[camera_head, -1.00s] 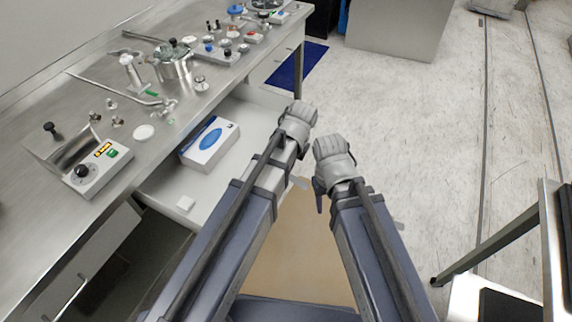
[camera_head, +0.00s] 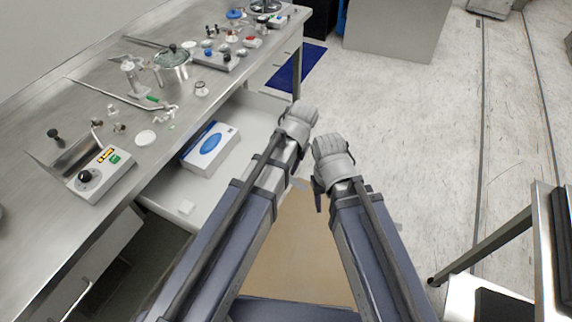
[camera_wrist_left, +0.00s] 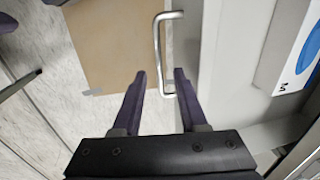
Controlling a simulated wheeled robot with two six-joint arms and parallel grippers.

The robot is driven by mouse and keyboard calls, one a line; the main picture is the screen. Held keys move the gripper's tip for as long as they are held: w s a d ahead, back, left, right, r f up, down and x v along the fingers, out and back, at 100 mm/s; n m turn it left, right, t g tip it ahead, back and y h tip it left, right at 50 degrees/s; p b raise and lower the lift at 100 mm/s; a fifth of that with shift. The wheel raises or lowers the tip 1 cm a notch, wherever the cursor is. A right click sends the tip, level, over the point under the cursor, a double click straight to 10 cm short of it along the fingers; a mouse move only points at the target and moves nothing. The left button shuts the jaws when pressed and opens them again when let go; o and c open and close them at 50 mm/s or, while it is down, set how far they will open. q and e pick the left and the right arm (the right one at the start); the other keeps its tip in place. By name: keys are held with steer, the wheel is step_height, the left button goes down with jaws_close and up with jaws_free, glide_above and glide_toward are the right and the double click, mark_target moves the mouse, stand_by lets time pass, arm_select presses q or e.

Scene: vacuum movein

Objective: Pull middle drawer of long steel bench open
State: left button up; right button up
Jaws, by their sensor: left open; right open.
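In the left wrist view, a bent silver bar handle (camera_wrist_left: 160,50) sits on the drawer front. My left gripper (camera_wrist_left: 160,85) is open, with the handle's near end appearing between its fingers; I see no grip on it. In the head view, the left fingers are hidden behind my arm. My right gripper (camera_head: 318,196) hangs below its grey wrist, apart from the drawer; its finger gap is hard to see.
The bench top carries a control box (camera_head: 100,173), a metal pot (camera_head: 172,66) and several small parts. Another drawer front (camera_head: 85,280) is at lower left. A metal-framed table (camera_head: 545,250) stands at right. Open floor (camera_head: 410,120) lies beyond my arms, with a blue mat (camera_head: 297,65).

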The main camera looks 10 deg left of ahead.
step_height(320, 180, up, 5)
steer(key=p, duration=0.4)
steer(key=shift+r, duration=0.15)
